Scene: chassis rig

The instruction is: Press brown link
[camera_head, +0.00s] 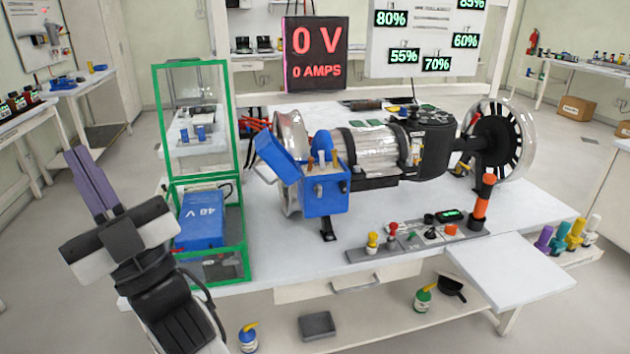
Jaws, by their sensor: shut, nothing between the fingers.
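The blue terminal box (326,190) stands at the front of the motor rig on the white table, with its blue lid (279,158) tilted open to the left. Several small upright pegs stand in its open top. A brown one (310,164) is at the left and looks like the brown link, but it is too small to be certain. My gripper (76,156), with purple fingers, is at the left of the picture. Its fingers are together and empty, pointing up and left. It is well apart from the terminal box.
A green-framed clear case (246,225) with a blue 48 V battery (203,219) stands between my gripper and the terminal box. A control panel (375,254) with coloured knobs lies along the table's front edge. The display (316,54) reads 0 V, 0 AMPS.

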